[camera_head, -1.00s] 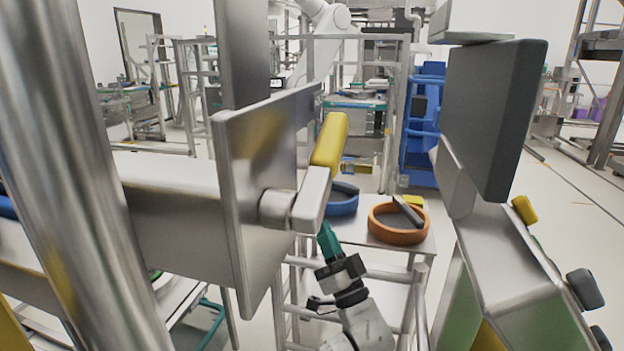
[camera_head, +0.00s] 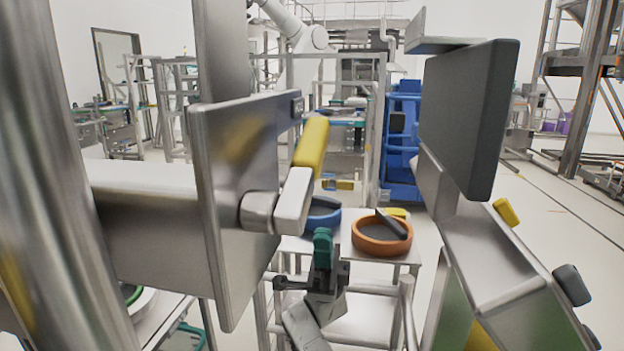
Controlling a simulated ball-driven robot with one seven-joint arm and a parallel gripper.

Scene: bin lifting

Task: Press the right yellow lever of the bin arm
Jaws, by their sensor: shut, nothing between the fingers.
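A yellow lever (camera_head: 312,142) on a grey crank (camera_head: 292,200) sticks out from the metal plate (camera_head: 232,185) of the bin arm, pointing up and slightly right. My gripper (camera_head: 322,240) has teal fingers that are shut, with nothing held. It points upward below and slightly right of the lever's crank. A gap shows between the fingertips and the crank in the picture; the depth between them is unclear. The view does not show contact with the lever.
A blue rack (camera_head: 403,145) stands further back.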

